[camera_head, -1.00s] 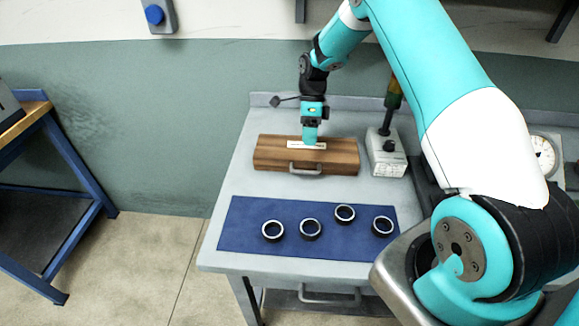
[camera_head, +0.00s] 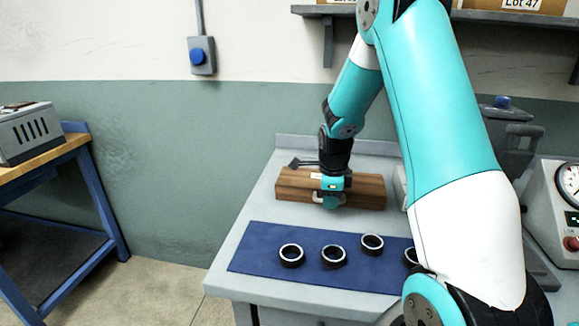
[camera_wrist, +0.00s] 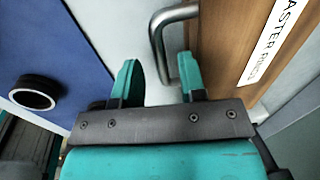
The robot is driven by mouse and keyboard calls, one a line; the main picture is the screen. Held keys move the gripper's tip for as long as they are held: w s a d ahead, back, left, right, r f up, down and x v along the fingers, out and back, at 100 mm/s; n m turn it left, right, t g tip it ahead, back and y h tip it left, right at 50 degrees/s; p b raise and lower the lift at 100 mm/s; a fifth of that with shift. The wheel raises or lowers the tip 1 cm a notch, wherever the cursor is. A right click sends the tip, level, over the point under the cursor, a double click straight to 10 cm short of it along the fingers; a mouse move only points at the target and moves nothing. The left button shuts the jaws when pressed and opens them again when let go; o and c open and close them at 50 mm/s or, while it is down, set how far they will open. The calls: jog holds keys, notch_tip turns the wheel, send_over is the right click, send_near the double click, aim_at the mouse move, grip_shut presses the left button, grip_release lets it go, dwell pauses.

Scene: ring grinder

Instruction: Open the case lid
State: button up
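The wooden case (camera_head: 366,190) stands shut at the back of the grey table. Its front handle is a grey bar (camera_wrist: 157,40), seen in the wrist view beside the case's wooden face (camera_wrist: 232,45) with its white label. My gripper (camera_head: 331,200) is low at the front of the case, in front of the handle, and hides part of it. The handle lies just beyond the fingertips, roughly in line with the gap. I cannot tell whether a finger touches it.
A blue mat (camera_head: 262,252) with several dark rings (camera_head: 333,257) lies in front of the case. A lidded grey container (camera_head: 510,132) and a dial gauge device (camera_head: 562,205) stand at the right. A blue-framed bench (camera_head: 92,185) is at the left.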

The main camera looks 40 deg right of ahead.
notch_tip(320, 180, up, 18)
jog(key=s+a+f, duration=0.1)
jog(key=s+a, duration=0.1)
jog(key=a+n+y, duration=0.1)
jog(key=a+n, duration=0.7)
jog(key=a, duration=0.1)
jog(key=shift+s+a+r, duration=0.25)
jog(key=shift+s, duration=0.2)
